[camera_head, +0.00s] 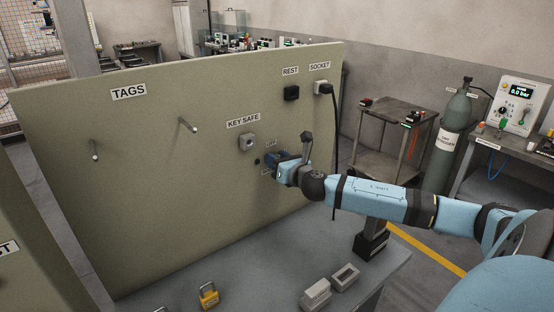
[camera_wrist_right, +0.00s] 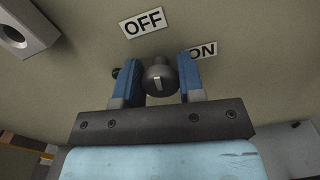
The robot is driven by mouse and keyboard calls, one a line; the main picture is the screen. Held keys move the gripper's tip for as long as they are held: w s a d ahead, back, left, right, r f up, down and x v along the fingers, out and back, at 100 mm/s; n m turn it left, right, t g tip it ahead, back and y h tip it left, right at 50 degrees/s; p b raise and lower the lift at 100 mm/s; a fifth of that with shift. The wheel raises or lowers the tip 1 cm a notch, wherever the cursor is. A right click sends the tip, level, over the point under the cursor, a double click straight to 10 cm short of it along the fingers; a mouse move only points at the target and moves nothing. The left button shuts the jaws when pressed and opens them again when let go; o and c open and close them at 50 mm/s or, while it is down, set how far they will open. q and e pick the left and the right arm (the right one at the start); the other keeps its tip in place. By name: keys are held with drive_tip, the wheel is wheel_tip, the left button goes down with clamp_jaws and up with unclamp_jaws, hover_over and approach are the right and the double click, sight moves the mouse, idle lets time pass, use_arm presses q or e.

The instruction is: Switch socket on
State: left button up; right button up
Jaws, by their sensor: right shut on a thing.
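My right gripper (camera_head: 277,160) is at the panel, below and right of the key safe. In the right wrist view the gripper (camera_wrist_right: 160,82) has its blue fingers on either side of a round dark switch knob (camera_wrist_right: 159,77) with a pale mark, and is shut on it. An OFF label (camera_wrist_right: 143,22) is above the knob and an ON label (camera_wrist_right: 204,50) to its right, partly covered by a finger. My left gripper is not in view.
The key safe (camera_head: 247,142) is close to the gripper's left. A black REST block (camera_head: 291,93) is above. Two pegs stick out under TAGS. A yellow padlock (camera_head: 208,294) and two grey boxes (camera_head: 316,293) lie on the bench below.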

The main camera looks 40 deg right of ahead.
drive_tip(key=m, duration=0.4)
drive_tip(key=shift+d+p, duration=0.1)
drive_tip(key=shift+p, duration=0.2)
drive_tip(key=m+p, duration=0.1)
drive_tip(key=m, duration=0.3)
drive_tip(key=m+p, duration=0.1)
drive_tip(key=m, duration=0.3)
drive_tip(key=shift+m, duration=0.3)
drive_tip(key=shift+d+f+m+p, duration=0.1)
drive_tip(key=shift+m+p, duration=0.65)
drive_tip(key=shift+m, duration=0.95)
drive_tip(key=o, duration=0.9)
drive_tip(key=shift+s+f, duration=0.1)
drive_tip(key=shift+s, duration=0.05)
